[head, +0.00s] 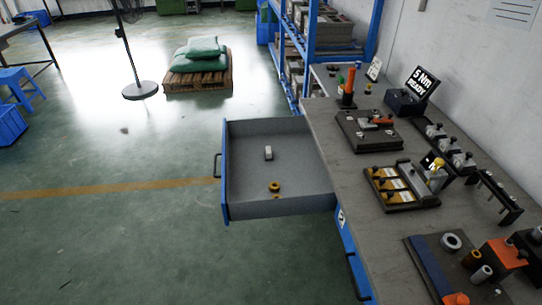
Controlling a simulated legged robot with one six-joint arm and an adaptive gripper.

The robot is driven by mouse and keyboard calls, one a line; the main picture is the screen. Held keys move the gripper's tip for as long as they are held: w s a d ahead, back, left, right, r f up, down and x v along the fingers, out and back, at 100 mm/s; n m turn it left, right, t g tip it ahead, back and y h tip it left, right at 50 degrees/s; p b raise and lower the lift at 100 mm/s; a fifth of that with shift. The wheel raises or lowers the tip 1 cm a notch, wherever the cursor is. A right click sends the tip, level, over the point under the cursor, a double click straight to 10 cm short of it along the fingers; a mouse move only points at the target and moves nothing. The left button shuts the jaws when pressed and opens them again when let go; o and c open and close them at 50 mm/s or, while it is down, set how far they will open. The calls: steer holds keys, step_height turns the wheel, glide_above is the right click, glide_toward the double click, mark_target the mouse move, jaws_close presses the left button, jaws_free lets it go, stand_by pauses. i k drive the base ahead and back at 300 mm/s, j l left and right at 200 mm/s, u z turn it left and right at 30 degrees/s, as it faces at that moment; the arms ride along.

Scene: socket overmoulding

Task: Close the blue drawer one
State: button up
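The blue drawer (224,187) is pulled out to the left from under the grey workbench (358,181). Its front is blue with a dark handle (216,166) on the outer face, and its inside is grey. A small pale block (268,153) and a yellow ring-shaped part (274,187) lie apart on the drawer floor. A second blue front (350,255) with a dark handle shows lower down, below the bench edge. My gripper and arm do not show in the head view.
A blue shelf rack (310,45) stands behind the drawer. A pallet with green sacks (198,80) and a fan base (140,90) stand farther back. The floor left of the drawer is clear.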

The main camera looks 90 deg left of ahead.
mark_target(306, 186)
steer(key=k+j, duration=0.2)
steer(key=k, duration=0.35)
steer(key=k+j+u, duration=0.15)
steer(key=k, duration=0.4)
steer(key=k+j+u, duration=0.1)
steer(key=u, duration=1.4)
steer(key=j+u, duration=0.1)
steer(key=u, duration=1.15)
steer(key=i+l, duration=0.2)
steer(key=i, duration=0.15)
steer(key=i+l+z, duration=0.15)
steer(key=i, duration=0.2)
